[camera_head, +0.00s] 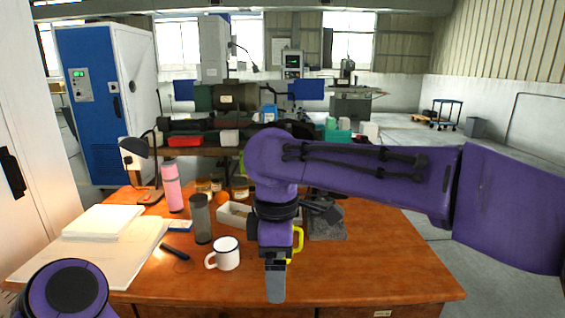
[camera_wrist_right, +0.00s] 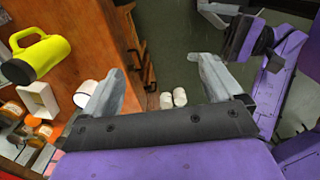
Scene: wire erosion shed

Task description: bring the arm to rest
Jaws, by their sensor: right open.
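My right arm comes in from the right in the head view, bent at the elbow, its forearm hanging straight down. My right gripper (camera_head: 275,285) points down in front of the desk's middle, seen edge-on. In the right wrist view its two grey fingers stand wide apart with nothing between them (camera_wrist_right: 160,85). A purple round part of my left arm shows at the lower left of the head view, but no left gripper can be made out.
The wooden desk (camera_head: 380,275) holds a white mug (camera_head: 226,254), a grey tumbler (camera_head: 201,218), a pink bottle (camera_head: 172,187), a lamp (camera_head: 135,147) and papers (camera_head: 100,255). A yellow object (camera_wrist_right: 40,55) is partly hidden behind my gripper in the head view. Floor is open at right.

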